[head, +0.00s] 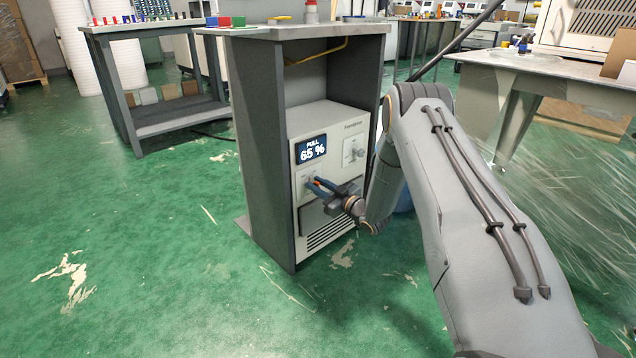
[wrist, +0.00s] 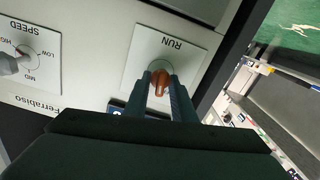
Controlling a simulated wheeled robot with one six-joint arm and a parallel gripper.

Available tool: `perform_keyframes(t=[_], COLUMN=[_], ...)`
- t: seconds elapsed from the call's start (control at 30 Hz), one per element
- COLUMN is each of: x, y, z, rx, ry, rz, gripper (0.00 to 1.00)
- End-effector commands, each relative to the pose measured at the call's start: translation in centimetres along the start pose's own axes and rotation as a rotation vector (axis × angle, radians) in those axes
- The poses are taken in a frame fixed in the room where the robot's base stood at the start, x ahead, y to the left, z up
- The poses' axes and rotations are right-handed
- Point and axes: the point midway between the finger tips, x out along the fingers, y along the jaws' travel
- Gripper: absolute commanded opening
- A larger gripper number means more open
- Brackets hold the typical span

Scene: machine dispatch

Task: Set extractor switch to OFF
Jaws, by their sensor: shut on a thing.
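The extractor (head: 339,123) is a pale box inside a dark grey stand, with a lit display (head: 311,149) reading "PULL 65 %". In the wrist view, an orange-red switch (wrist: 159,80) sits on a white plate (wrist: 186,55) marked RUN, which appears upside down. My gripper (wrist: 160,86) is shut on the switch, one dark finger on each side. In the head view my gripper (head: 313,184) reaches the lower left of the front panel. The switch's base and any lettering behind the fingers are hidden.
A SPEED dial (wrist: 28,58) with a grey knob is on the same panel; it also shows in the head view (head: 354,149). The stand's dark side wall (head: 260,150) borders the extractor. Green floor (head: 130,250) lies clear to the left.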

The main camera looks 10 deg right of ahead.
Motion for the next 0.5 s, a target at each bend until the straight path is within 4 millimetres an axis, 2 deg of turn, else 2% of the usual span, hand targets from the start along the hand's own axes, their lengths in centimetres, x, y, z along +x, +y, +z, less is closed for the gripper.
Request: perform_keyframes(t=[0.2, 0.5], x=[-0.12, -0.1], y=[-0.17, -0.26], z=[0.1, 0.21], rx=[-0.181, -0.355], ry=[-0.004, -0.004], rz=[0.0, 0.0], gripper=[0.01, 0.01])
